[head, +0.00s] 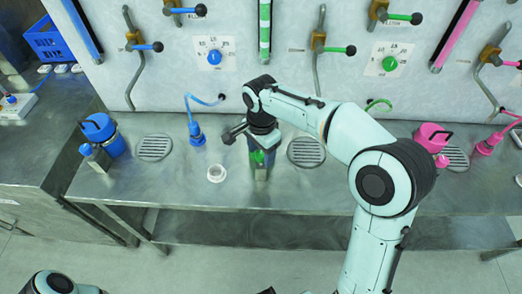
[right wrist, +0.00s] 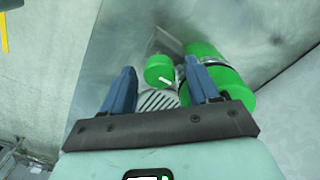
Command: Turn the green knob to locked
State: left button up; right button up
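A small round green knob (right wrist: 159,69) with a white mark shows in the right wrist view, next to a larger green canister (right wrist: 222,75). In the head view the green knob (head: 258,157) is just below my right gripper (head: 262,148), partly hidden by it, above a small metal block (head: 261,174). My right gripper also shows in the right wrist view (right wrist: 162,72). Its two blue fingers stand apart, one on each side of the knob in that picture; I cannot tell whether they touch it. A green dial (head: 390,63) is on the wall panel. My left gripper is not in view.
A blue canister (head: 101,132) stands on the steel bench (head: 190,185) at left, a pink one (head: 432,136) at right. Levers and pipes line the wall panel behind.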

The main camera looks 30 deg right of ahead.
aim_at(261, 153)
pick_arm(q)
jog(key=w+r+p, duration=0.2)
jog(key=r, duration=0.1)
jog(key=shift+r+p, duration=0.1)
jog(key=shift+p, duration=0.2)
pick_arm(e)
notch_tip(261, 153, up, 13)
jog(key=shift+r, duration=0.2)
dwell(0.4)
